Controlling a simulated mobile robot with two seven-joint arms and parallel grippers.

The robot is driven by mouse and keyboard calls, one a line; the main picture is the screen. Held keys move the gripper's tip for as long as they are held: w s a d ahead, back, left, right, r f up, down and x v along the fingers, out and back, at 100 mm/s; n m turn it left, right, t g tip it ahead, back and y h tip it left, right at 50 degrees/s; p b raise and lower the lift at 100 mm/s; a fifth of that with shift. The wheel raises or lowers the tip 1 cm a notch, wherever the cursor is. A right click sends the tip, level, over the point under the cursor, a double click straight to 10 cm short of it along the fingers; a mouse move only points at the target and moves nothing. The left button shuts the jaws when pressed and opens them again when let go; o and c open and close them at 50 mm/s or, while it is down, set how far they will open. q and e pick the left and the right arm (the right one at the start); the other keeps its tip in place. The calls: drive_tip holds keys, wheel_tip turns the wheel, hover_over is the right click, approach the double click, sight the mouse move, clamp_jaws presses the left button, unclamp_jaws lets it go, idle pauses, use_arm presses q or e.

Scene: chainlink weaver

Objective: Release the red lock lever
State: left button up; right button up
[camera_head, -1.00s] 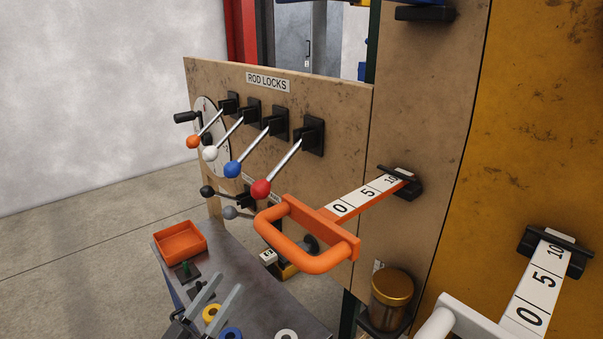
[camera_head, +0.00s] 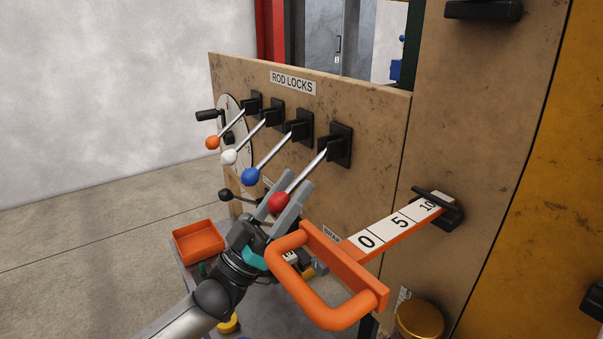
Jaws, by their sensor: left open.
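The red lock lever (camera_head: 279,202) is the rightmost lever on the ROD LOCKS panel (camera_head: 375,115). Its silver rod slopes down and toward me from a black mount (camera_head: 337,146) to a red ball knob. My left gripper (camera_head: 288,200) is open at the red knob, with one grey finger on each side of it in the picture. I cannot tell whether the fingers touch the knob. The blue (camera_head: 251,176), white (camera_head: 229,157) and orange (camera_head: 212,142) levers stand to its left at a similar slope. My right gripper is out of view.
An orange handle (camera_head: 330,290) on a numbered rod juts out just right of my left gripper. An orange tray (camera_head: 199,241) lies on the grey bench below. A black-knobbed lever (camera_head: 226,195) and a brass-coloured cup (camera_head: 420,318) are nearby.

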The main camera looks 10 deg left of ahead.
sight(301, 176)
use_arm(q)
drive_tip(key=shift+x, duration=1.6)
drive_tip(key=shift+c, duration=0.2)
clamp_jaws()
drive_tip(key=shift+f, duration=0.1)
